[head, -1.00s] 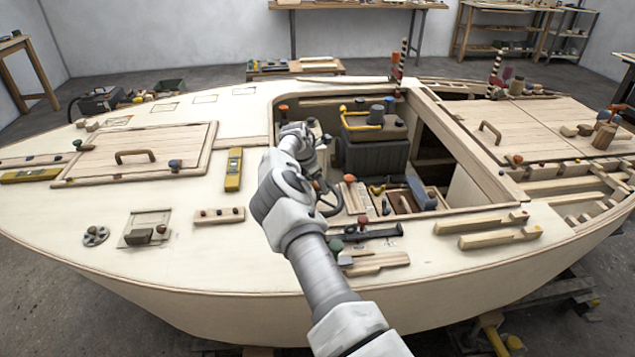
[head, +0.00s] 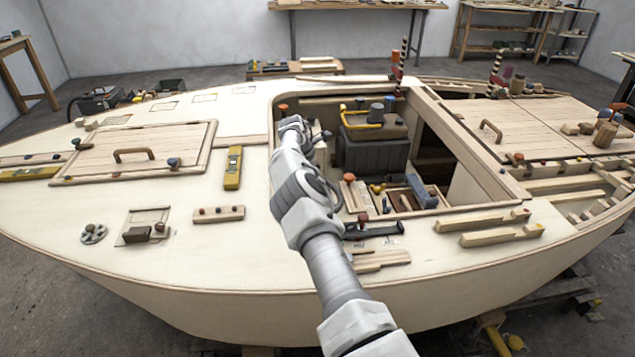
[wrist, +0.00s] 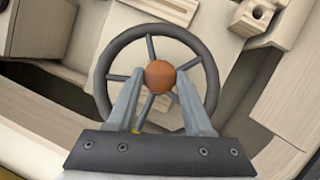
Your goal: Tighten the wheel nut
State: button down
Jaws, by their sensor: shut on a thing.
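The wheel (wrist: 113,54) is a dark spoked steering wheel, seen almost face-on in the wrist view. At its hub is a round orange-brown wheel nut (wrist: 160,76). My gripper (wrist: 157,84) has its two grey fingers on either side of the nut, shut on it. In the head view my arm reaches over the hull's near deck to the cockpit opening. There my arm hides the fingertips and the nut, and most of the wheel.
A dark box (head: 372,152) with a yellow handle (head: 365,122) stands in the cockpit, right of my arm. The cockpit's wooden rim (head: 468,150) borders the opening. A yellow level (head: 233,168) lies on the deck to the left. Several small blocks and knobs sit on the near deck.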

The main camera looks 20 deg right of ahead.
dwell(0.5)
jog(key=shift+c, duration=1.5)
grip_release()
jog(key=shift+r, duration=0.15)
jog(key=p+v, duration=0.2)
jog(key=v, duration=1.5)
jog(key=shift+w+a+r, duration=0.1)
